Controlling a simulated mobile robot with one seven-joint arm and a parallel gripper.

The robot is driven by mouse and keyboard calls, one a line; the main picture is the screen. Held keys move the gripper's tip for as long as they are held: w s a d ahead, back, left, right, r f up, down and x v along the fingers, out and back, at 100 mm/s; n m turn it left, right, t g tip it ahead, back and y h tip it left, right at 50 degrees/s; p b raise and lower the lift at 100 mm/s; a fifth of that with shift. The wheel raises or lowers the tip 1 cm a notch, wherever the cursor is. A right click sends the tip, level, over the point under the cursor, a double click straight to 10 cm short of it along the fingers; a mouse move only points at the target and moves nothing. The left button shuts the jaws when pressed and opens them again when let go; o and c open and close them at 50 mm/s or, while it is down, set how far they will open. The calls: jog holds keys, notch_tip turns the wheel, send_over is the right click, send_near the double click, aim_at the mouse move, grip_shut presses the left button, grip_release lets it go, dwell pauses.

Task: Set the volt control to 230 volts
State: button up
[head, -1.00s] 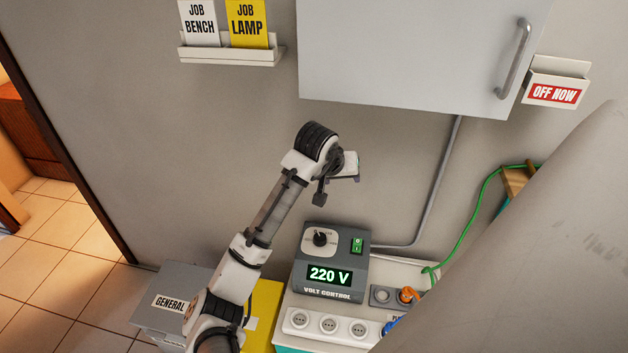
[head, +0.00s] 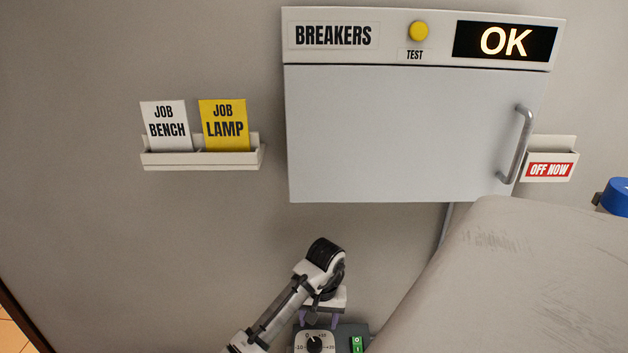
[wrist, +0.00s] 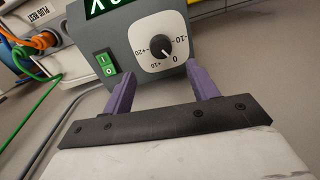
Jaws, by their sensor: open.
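The volt control (wrist: 146,20) is a dark grey box; in the head view only its top part (head: 342,331) shows at the bottom edge. Its round black knob (wrist: 163,48) sits on a white dial marked -10, 0, +10 and +20. The knob's mark lies near the 0 and +10 side; I cannot tell the exact setting. The green display (wrist: 103,6) is mostly cut off, so its number cannot be read. My gripper (wrist: 160,72) is open and empty, its purple fingers spread below the knob in the wrist view, apart from it. It shows in the head view (head: 318,319) just above the box.
A green rocker switch (wrist: 105,64) is beside the dial. An orange plug (wrist: 44,40) and a green cable (wrist: 18,65) are at the left in the wrist view. A breaker cabinet (head: 400,135) reading OK hangs above. A large grey surface (head: 510,280) fills the lower right.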

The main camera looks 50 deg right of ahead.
aim_at(315, 343)
jog(key=f, duration=0.9)
jog(key=shift+w+a+p, duration=0.2)
jog(key=shift+w+p, duration=0.1)
jog(key=shift+p, duration=0.05)
jog(key=c, duration=1)
jog(key=shift+m, duration=0.4)
jog(key=m+p, duration=0.2)
jog(key=m, duration=0.2)
jog(key=shift+m, duration=0.3)
jog(key=m+p, duration=0.2)
jog(key=m, duration=0.4)
jog(key=shift+a+h, duration=0.1)
jog(key=shift+h, duration=0.3)
jog(key=shift+m, duration=0.3)
